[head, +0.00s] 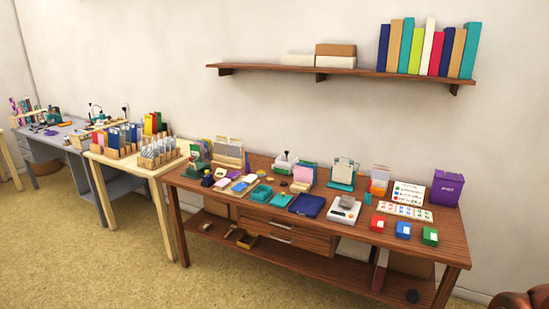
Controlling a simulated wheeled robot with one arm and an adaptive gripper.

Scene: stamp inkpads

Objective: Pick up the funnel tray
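I cannot tell for certain which piece is the funnel tray. A flat dark blue tray (307,206) lies near the front edge of the brown wooden table, left of a white scale-like device (344,212). Two teal trays or boxes lie to its left, one at the left (261,193) and a flatter one (281,200) beside the blue tray. My gripper is not in view.
Red (377,223), blue (403,230) and green (430,236) inkpads line the table's right front. A purple box (446,188) stands behind. A table (97,159) with binders adjoins at left. A reddish-brown object (525,301) is cut off lower right. Carpet in front is open.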

